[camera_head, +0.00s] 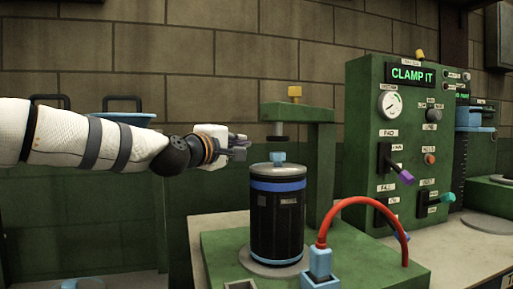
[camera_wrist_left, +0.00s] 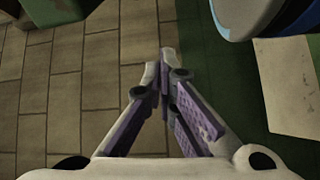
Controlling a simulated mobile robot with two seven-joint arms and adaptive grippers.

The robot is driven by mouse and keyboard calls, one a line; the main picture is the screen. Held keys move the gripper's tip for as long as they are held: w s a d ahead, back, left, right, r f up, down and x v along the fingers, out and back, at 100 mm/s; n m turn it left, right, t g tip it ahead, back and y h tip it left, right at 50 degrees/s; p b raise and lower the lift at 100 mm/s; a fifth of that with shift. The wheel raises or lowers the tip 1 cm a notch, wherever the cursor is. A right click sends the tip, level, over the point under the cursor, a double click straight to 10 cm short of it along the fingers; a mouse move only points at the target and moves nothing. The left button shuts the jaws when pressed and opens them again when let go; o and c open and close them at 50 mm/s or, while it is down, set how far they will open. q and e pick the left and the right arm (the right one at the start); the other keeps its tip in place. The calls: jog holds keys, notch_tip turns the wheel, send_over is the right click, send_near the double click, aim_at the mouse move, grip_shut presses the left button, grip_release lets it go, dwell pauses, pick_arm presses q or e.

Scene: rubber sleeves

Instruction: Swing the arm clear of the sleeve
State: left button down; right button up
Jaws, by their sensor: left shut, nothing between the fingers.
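The sleeve (camera_head: 277,225) is a black upright cylinder with a blue band near its top and a light blue fitting on it. It stands on a round plate on the green bench fixture (camera_head: 222,252). My left gripper (camera_head: 240,148) is up and to the left of the sleeve's top, apart from it in the picture, with its arm coming in from the left. In the left wrist view its fingers (camera_wrist_left: 165,66) meet at the tips with nothing between them. My right gripper is in neither view.
A green clamp frame (camera_head: 322,160) rises behind the sleeve. A red hose (camera_head: 365,200) arcs to a blue connector (camera_head: 320,262) in front. A green control panel (camera_head: 366,110) reading "CLAMP IT" stands at right. Tiled floor (camera_wrist_left: 95,75) lies below my left gripper.

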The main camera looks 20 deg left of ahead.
pick_arm(q)
jog(key=d, duration=0.2)
jog(key=w+d, duration=0.1)
jog(key=shift+d+r+p, duration=0.2)
jog(key=shift+r+p, duration=0.05)
jog(key=shift+p, duration=0.15)
jog(key=shift+s+d+f, duration=0.1)
jog(key=shift+s+d, duration=0.05)
jog(key=shift+d, duration=0.1)
jog(key=shift+f, duration=0.35)
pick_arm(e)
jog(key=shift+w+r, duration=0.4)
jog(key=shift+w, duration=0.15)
